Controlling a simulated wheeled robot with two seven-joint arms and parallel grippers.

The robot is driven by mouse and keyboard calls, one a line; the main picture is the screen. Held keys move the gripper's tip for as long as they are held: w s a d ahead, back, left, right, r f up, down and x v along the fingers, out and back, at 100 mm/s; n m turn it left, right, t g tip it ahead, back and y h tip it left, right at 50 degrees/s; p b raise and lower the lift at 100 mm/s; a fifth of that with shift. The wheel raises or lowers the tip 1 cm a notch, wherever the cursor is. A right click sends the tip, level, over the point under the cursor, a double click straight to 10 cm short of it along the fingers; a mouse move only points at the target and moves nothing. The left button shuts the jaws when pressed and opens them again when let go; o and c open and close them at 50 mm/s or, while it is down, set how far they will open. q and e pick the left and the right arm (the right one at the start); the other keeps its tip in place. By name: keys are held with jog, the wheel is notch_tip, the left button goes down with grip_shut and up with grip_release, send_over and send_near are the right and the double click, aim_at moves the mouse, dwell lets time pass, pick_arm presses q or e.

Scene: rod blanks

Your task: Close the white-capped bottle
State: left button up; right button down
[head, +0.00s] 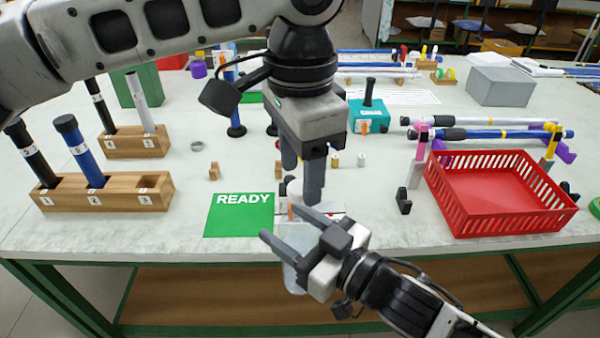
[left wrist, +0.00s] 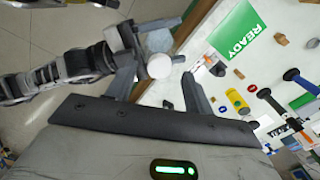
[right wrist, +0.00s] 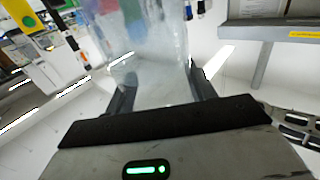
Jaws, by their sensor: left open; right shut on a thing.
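A clear, translucent bottle (head: 293,278) is held between the fingers of my right gripper (head: 293,224), beyond the table's front edge. It fills the middle of the right wrist view (right wrist: 150,65) between the shut-on fingers. In the left wrist view a round white cap (left wrist: 158,66) shows beside the bottle's pale body (left wrist: 157,40). Whether the cap is seated on the bottle's neck I cannot tell. My left gripper (head: 303,186) points down above my right gripper, open. In the left wrist view the cap lies between its spread fingers, with no clear contact.
A green READY mat (head: 239,215) lies left of the grippers. Wooden racks (head: 105,196) with rods stand at the left. A red basket (head: 500,194) and a teal box (head: 369,116) stand to the right. Small blocks lie mid-table.

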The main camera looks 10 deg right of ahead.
pick_arm(q)
notch_tip(320, 180, up, 10)
jog(key=shift+r, duration=0.2)
jog(key=shift+f, duration=0.1)
dwell(0.5)
